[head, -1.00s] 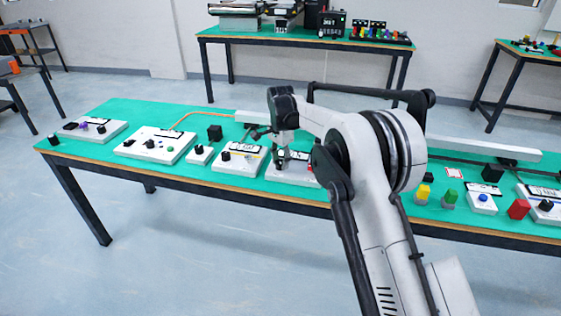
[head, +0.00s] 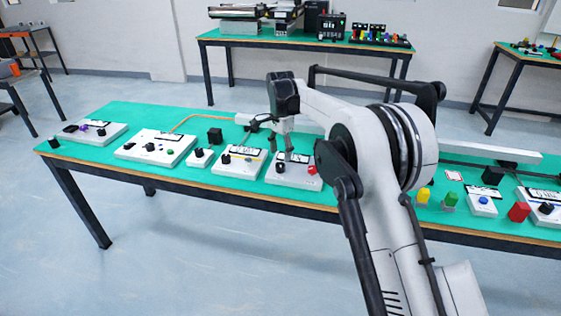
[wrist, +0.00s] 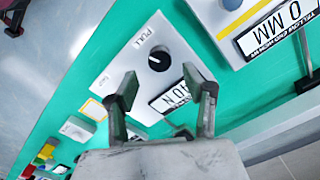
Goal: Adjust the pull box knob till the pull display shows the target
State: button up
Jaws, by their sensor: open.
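The white pull box (wrist: 140,45), lettered PULL, lies below my gripper in the wrist view. Its round black knob (wrist: 159,58) has a white pointer line. Its display (wrist: 170,99) shows digits ending in N, and my right finger partly covers it. My gripper (wrist: 160,84) is open and empty, its fingers spread to either side of the knob's line and apart from the knob. In the head view my gripper (head: 289,152) hangs over the pull box (head: 293,181), with the black knob (head: 280,168) just left of it.
A neighbouring box (wrist: 257,25) with a display ending in MM stands close at upper right in the wrist view. In the head view, several other boxes line the green table (head: 150,113).

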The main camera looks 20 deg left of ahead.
aim_at(281, 164)
notch_tip(281, 164, up, 7)
jog(key=shift+f, duration=0.15)
dwell(0.4)
jog(key=s+d+r+n+t, duration=0.1)
jog(key=s+d+r, duration=0.2)
jog(key=d+r, duration=0.95)
jog(key=s+d+r+n+t+y, duration=0.1)
jog(key=s+d+r, duration=0.2)
jog(key=s+d, duration=0.35)
jog(key=s+d+r+n+t, duration=0.15)
jog(key=s+d, duration=0.25)
jog(key=d, duration=0.6)
jog(key=s+d+t, duration=0.2)
jog(key=s+d, duration=0.9)
jog(key=s, duration=0.1)
jog(key=s+d+f, duration=0.2)
jog(key=s+f, duration=0.1)
jog(key=s, duration=0.2)
jog(key=s+d+f+n+t, duration=0.1)
jog(key=s+d+f, duration=0.2)
jog(key=s, duration=0.2)
jog(key=s+d+f+n+h+p, duration=0.1)
jog(key=s+d+f, duration=0.1)
jog(key=s, duration=0.3)
jog(key=shift+d+f+t, duration=0.15)
jog(key=shift+f+t, duration=0.2)
jog(key=shift+f, duration=0.5)
